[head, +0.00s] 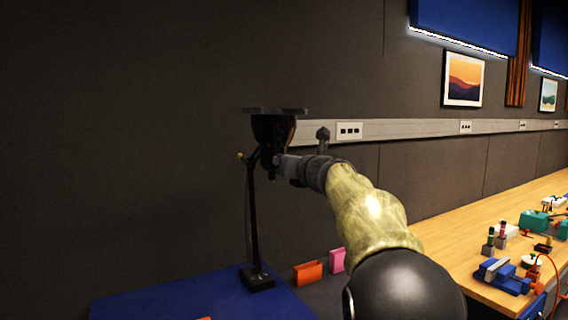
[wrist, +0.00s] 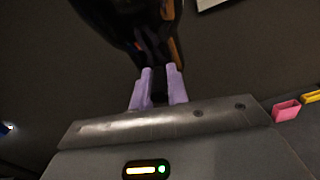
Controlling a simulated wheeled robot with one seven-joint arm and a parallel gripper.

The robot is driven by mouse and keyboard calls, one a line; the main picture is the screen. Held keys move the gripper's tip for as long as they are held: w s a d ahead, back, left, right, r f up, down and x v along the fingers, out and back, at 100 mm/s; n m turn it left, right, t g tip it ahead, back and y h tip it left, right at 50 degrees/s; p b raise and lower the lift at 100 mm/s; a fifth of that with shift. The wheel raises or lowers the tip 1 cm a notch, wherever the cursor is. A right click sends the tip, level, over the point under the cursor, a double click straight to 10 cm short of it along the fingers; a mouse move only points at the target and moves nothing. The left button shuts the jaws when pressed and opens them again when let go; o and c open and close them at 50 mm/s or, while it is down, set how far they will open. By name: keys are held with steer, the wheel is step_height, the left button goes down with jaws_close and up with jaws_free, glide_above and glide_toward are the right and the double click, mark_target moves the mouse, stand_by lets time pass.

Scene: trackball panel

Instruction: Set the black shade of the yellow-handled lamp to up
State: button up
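The lamp has a black upright post (head: 252,215) on a black base. Its black shade (head: 272,127) is at the top, with a flat, wide upper edge. A small yellowish tip (head: 240,155) shows on the post's upper left. In the wrist view the dark shade (wrist: 125,22) fills the upper middle, with an orange-yellow strip (wrist: 171,38) along its right side. My gripper (head: 276,163) is at the shade's lower part. Its two lilac fingers (wrist: 158,75) stand a little apart just below the strip; the dark gap does not show whether anything is held.
The lamp stands on a blue table (head: 190,297). An orange holder (head: 307,272) and a pink holder (head: 337,260) stand right of it. A pale wall rail (head: 400,129) runs behind my arm. The left is clear.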

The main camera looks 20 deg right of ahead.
steer(key=o, duration=0.4)
steer(key=shift+c, duration=0.2)
steer(key=b+v, duration=0.2)
steer(key=v, duration=1.6)
step_height(320, 180, down, 28)
steer(key=a+m+g+h, duration=0.2)
steer(key=m+g+h, duration=0.35)
steer(key=m, duration=1.85)
steer(key=s+a+f+m+g+y, duration=0.1)
steer(key=s+a+f+m+g, duration=0.35)
steer(key=s+f+m, duration=0.4)
steer(key=s+a+f+m+g, duration=0.3)
steer(key=s+f+m+g, duration=0.2)
steer(key=s+f, duration=0.55)
step_height(320, 180, up, 22)
steer(key=w+p, duration=0.1)
steer(key=p, duration=2.1)
steer(key=shift+d+n, duration=0.2)
steer(key=shift+n, duration=0.15)
